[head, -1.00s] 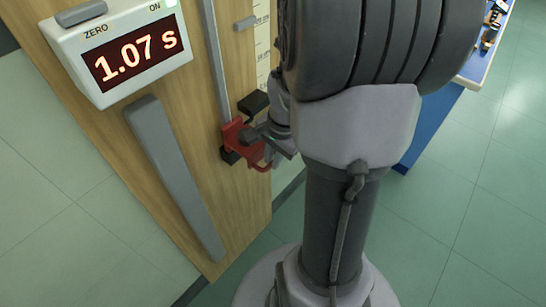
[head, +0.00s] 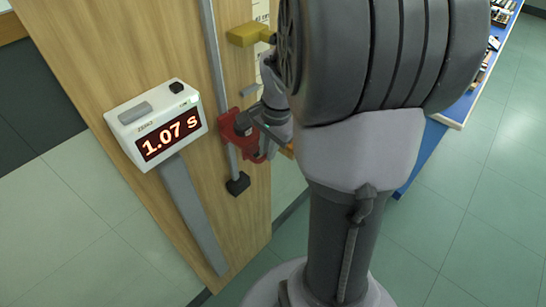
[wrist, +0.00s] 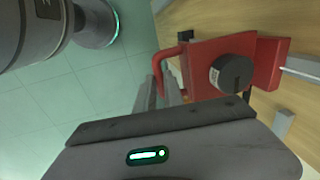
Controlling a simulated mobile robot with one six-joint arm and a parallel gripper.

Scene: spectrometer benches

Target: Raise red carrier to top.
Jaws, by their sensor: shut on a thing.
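The red carrier (head: 228,128) sits on a metal rail (head: 214,60) that runs up the wooden board. It stands a short way above the black stop (head: 238,184) at the rail's lower end. In the wrist view the carrier (wrist: 202,68) shows a black round knob (wrist: 232,73) and a red loop handle (wrist: 157,64) on its side. My gripper (wrist: 161,92) is shut on the handle. In the head view my gripper (head: 266,132) is at the carrier's right side, partly hidden by my arm. The rail's top is out of view.
A white timer box (head: 157,121) on the board reads 1.07 s. A grey strip (head: 192,215) runs down the board. A blue bench (head: 428,150) stands at right.

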